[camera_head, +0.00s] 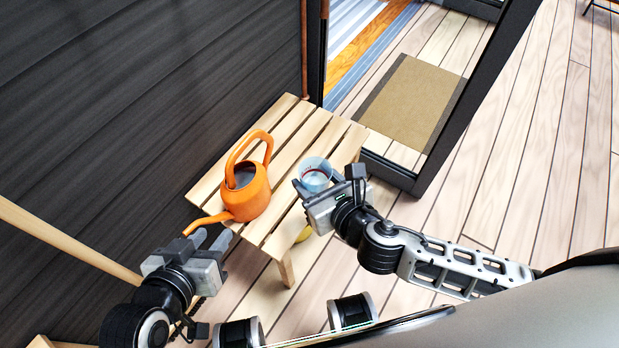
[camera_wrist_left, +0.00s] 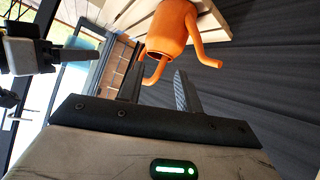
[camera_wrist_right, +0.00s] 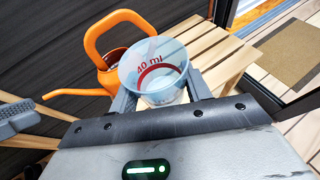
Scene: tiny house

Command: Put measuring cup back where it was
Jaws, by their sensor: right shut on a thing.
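A clear measuring cup (camera_head: 314,173) with red markings is at the right part of the slatted wooden bench (camera_head: 335,145) in the head view. My right gripper (camera_head: 322,188) is shut on it, and in the right wrist view the cup (camera_wrist_right: 150,75) sits upright between the two fingers. I cannot tell whether its base touches the slats. An orange watering can (camera_head: 248,192) stands on the bench to the left of the cup. My left gripper (camera_head: 209,241) is open and empty in front of the bench's left corner, near the can's spout; its fingers are apart in the left wrist view (camera_wrist_left: 158,90).
A dark slatted wall (camera_head: 140,90) is behind the bench on the left. An open doorway with a brown mat (camera_head: 412,100) is at the back right. The plank floor on the right is clear.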

